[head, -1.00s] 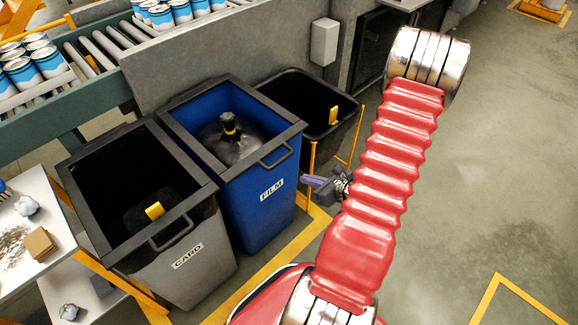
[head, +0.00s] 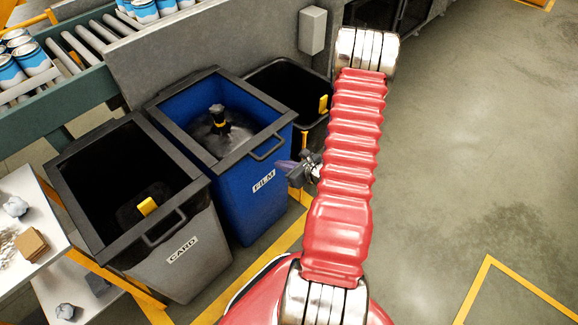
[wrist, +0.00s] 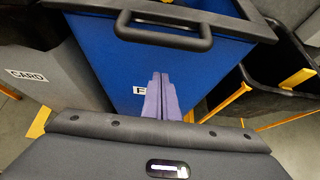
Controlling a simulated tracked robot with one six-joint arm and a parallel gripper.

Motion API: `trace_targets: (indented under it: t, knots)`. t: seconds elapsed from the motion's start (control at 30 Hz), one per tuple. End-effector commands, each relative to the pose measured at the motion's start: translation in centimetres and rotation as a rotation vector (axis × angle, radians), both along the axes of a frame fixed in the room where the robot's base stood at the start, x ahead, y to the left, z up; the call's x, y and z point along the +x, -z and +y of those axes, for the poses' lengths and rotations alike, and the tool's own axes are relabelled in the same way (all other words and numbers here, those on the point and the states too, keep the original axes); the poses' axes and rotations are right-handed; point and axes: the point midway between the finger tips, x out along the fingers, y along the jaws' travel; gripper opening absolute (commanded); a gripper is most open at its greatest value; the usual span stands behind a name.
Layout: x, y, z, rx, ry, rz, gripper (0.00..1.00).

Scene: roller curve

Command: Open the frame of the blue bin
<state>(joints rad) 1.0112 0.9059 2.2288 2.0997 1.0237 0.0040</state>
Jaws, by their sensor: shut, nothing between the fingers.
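The blue bin (head: 250,205) labelled FILM stands between a grey bin and a black bin in the head view. Its dark frame (head: 170,121) lies flat around the top rim. The frame's handle (head: 270,148) sticks out at the front; in the wrist view the handle (wrist: 163,40) is close ahead, above my fingertips. In the head view my gripper (head: 279,164) is right of the handle, partly hidden by my arm.
The grey CARD bin (head: 185,262) stands left and the black bin (head: 262,82) right, with yellow posts in front of it. A roller conveyor (head: 75,50) with cans runs behind. A white table (head: 30,215) is at left. The floor at right is clear.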

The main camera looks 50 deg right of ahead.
Motion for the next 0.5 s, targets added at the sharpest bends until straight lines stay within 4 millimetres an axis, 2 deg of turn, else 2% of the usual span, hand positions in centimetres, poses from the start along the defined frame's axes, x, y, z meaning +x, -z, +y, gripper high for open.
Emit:
trace_targets:
  t: [0.07,0.5]
  knots:
    - [0.6,0.2,0.1,0.0,-0.001,0.0,0.0]
    - [1.1,-3.2,0.1,-0.001,-0.001,0.0,0.0]
